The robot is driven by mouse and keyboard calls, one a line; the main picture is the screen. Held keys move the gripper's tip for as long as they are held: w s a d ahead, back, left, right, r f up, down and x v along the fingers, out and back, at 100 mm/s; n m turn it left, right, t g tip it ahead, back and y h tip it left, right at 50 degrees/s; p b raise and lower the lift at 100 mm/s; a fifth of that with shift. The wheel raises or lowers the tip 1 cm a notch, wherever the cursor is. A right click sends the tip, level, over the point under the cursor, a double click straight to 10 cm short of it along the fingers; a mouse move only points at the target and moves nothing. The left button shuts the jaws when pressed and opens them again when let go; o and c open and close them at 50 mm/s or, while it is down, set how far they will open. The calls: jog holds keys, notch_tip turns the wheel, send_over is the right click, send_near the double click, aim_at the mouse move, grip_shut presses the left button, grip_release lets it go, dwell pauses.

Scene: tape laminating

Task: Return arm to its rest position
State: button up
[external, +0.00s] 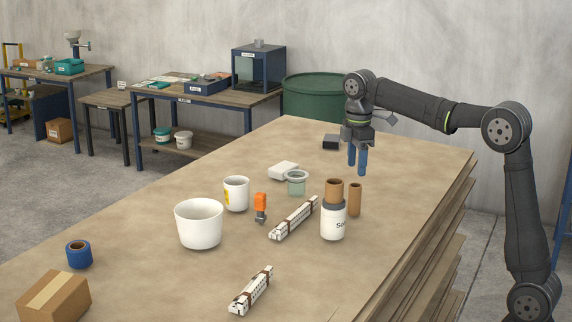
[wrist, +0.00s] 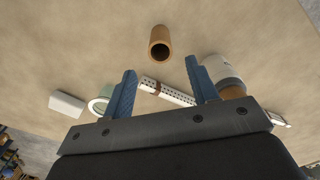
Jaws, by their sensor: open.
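My gripper (external: 357,160) hangs over the far part of the table, fingers pointing down. Its two blue fingers are apart with nothing between them, as the wrist view (wrist: 160,90) also shows. Below and nearer the camera stand a brown tube (external: 355,199) and a white jar (external: 333,222) with a grey collar and a brown roll on top. In the wrist view the tube (wrist: 160,42) lies ahead of the fingertips. Two white perforated strips with brown bands lie on the table, one in the middle (external: 294,218) and one near the front (external: 251,290).
A white bowl (external: 199,224), white mug (external: 236,193), orange-topped item (external: 260,206), greenish jar (external: 296,183), white block (external: 284,171) and black box (external: 331,142) stand about the table (external: 150,222). A blue roll (external: 79,254) and cardboard box (external: 54,299) are front left. A green drum (external: 318,98) stands behind.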

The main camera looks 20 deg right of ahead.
aim_at(355, 185)
jog(key=shift+f, duration=0.1)
notch_tip(355, 185, down, 13)
jog(key=shift+r, duration=2.45)
